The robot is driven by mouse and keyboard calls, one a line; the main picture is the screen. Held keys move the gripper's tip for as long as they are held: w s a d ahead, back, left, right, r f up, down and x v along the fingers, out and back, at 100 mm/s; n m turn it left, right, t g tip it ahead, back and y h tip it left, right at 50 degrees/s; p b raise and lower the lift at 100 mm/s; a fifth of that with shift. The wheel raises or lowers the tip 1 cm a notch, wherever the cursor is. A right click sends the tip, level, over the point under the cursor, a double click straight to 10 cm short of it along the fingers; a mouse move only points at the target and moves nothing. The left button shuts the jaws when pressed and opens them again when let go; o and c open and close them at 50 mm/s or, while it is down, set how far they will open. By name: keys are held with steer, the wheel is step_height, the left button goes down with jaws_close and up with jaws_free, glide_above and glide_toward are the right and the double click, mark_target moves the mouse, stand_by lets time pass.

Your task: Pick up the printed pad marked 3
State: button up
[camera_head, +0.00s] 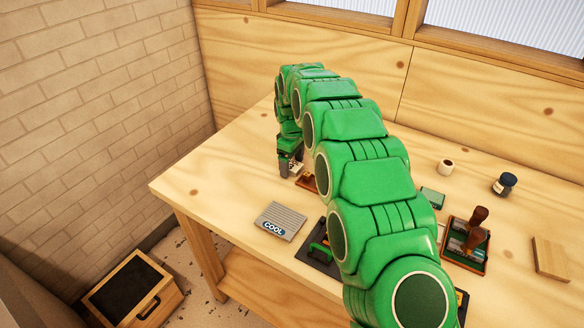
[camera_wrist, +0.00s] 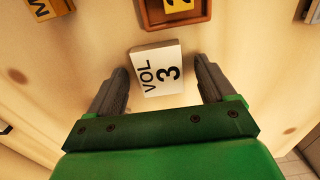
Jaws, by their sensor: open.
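The printed pad marked VOL 3 (camera_wrist: 157,70) is a small white block with black lettering, slightly tilted in the wrist view. It lies on the wooden table between the two dark fingers of my gripper (camera_wrist: 162,76). The fingers are open, one on each side of the pad, with a narrow gap to the left and a wider one to the right. In the head view my gripper (camera_head: 289,166) is low over the far left part of the table, where the pad is small and partly hidden.
A brown tray (camera_wrist: 150,22) with a yellow piece marked 2 sits just beyond the pad. A yellow block marked M (camera_wrist: 45,8) is at the upper left. A grey COOL pad (camera_head: 280,221) and a tray with stamps (camera_head: 452,250) are nearer.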

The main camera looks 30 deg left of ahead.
mark_target(292, 165)
steer(key=shift+c, duration=0.5)
steer(key=c, duration=1)
steer(key=shift+r, duration=0.15)
steer(key=shift+r, duration=1.5)
steer(key=shift+s+d+r, duration=0.3)
steer(key=shift+r, duration=0.2)
steer(key=shift+s+d+r, duration=0.3)
steer(key=shift+r, duration=0.15)
steer(key=shift+s+d+r, duration=1.3)
steer(key=shift+s+d, duration=0.1)
steer(key=shift+s, duration=0.1)
steer(key=shift+s+d+r, duration=1.3)
steer(key=shift+s+d, duration=0.05)
steer(key=shift+s, duration=0.2)
steer(key=shift+s+d+r, duration=1.3)
steer(key=shift+s+d, duration=0.1)
steer(key=shift+s, duration=0.1)
